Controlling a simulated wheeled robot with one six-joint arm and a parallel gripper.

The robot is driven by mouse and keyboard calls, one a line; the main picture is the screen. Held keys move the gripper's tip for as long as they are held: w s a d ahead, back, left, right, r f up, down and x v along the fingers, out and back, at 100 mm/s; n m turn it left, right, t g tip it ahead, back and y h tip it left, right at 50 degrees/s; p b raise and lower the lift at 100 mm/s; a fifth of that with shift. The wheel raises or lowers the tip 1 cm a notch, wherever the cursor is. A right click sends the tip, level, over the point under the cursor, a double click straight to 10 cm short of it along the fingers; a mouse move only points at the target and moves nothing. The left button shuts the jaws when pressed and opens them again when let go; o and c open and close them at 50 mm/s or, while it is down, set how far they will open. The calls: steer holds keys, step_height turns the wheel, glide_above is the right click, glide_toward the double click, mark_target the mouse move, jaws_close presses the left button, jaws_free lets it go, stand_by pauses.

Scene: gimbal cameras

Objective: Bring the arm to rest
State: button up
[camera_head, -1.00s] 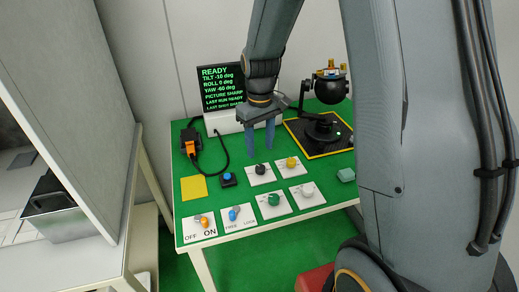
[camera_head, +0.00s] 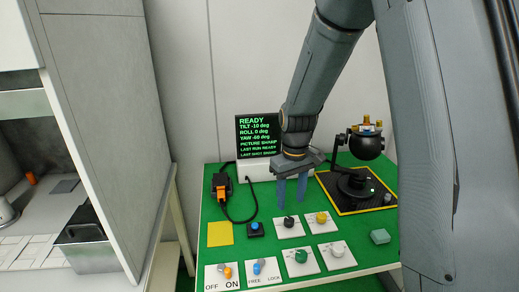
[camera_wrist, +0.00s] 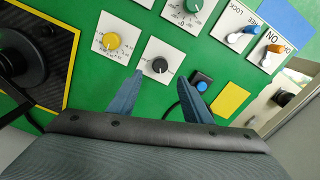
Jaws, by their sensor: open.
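My gripper (camera_head: 291,190) hangs over the back middle of the green table (camera_head: 232,265), its two blue fingers apart with nothing between them. In the wrist view the fingers (camera_wrist: 158,98) point toward the black knob (camera_wrist: 159,65) and the blue button (camera_wrist: 202,83), and I cannot tell how high above the table they are. My arm comes down from the top right. The black knob's plate (camera_head: 281,230) and the yellow knob (camera_head: 321,217) lie just in front of the gripper in the head view.
A screen (camera_head: 258,137) reading READY stands behind the gripper. A black camera gimbal (camera_head: 366,146) stands on a yellow-edged pad at right. A cabinet (camera_head: 115,130) stands at left.

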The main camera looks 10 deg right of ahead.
stand_by(0.6)
steer(key=s+r+m, duration=0.1)
steer(key=s+m, duration=0.1)
steer(key=s, duration=0.6)
steer(key=s+r+m, duration=0.1)
steer(key=s+r, duration=0.1)
steer(key=s, duration=0.7)
steer(key=shift+s+r+m+t, duration=0.3)
steer(key=shift+m+t, duration=0.1)
